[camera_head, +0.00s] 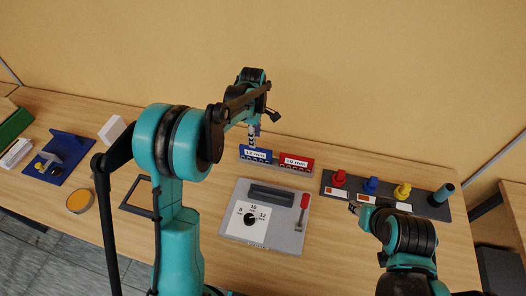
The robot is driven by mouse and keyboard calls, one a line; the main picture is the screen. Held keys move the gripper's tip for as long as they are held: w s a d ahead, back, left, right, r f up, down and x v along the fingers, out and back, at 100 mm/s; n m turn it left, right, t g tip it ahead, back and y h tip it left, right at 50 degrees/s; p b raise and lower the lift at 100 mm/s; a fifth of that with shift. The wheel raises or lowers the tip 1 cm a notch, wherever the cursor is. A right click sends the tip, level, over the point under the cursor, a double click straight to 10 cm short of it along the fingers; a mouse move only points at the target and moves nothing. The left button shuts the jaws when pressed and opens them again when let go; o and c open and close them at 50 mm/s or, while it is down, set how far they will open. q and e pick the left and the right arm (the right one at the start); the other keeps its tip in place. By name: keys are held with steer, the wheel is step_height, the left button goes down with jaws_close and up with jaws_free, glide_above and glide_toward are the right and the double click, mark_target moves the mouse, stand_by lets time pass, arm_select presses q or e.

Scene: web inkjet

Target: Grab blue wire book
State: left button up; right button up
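A blue block labelled 12 mm (256,155) stands on a strip at the back middle of the table, beside a red block labelled 10 mm (296,161). My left gripper (254,132) points down just above and behind the blue block. A narrow, striped, pale and dark piece shows at its fingertips; I cannot tell whether it is held or part of the gripper. My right gripper (359,210) is low at the front edge of the dark tray on the right, partly hidden by its own wrist. Its opening is too small to read.
A grey device (233,250) with a dial and red lever (304,202) lies in front.

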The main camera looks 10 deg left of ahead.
mark_target(256, 150)
arm_select(q)
steer(key=shift+w+f, duration=0.15)
steer(key=shift+f, duration=0.5)
step_height(256, 150, down, 7)
steer(key=shift+f+b, duration=0.1)
steer(key=shift+b, duration=0.95)
jaws_close()
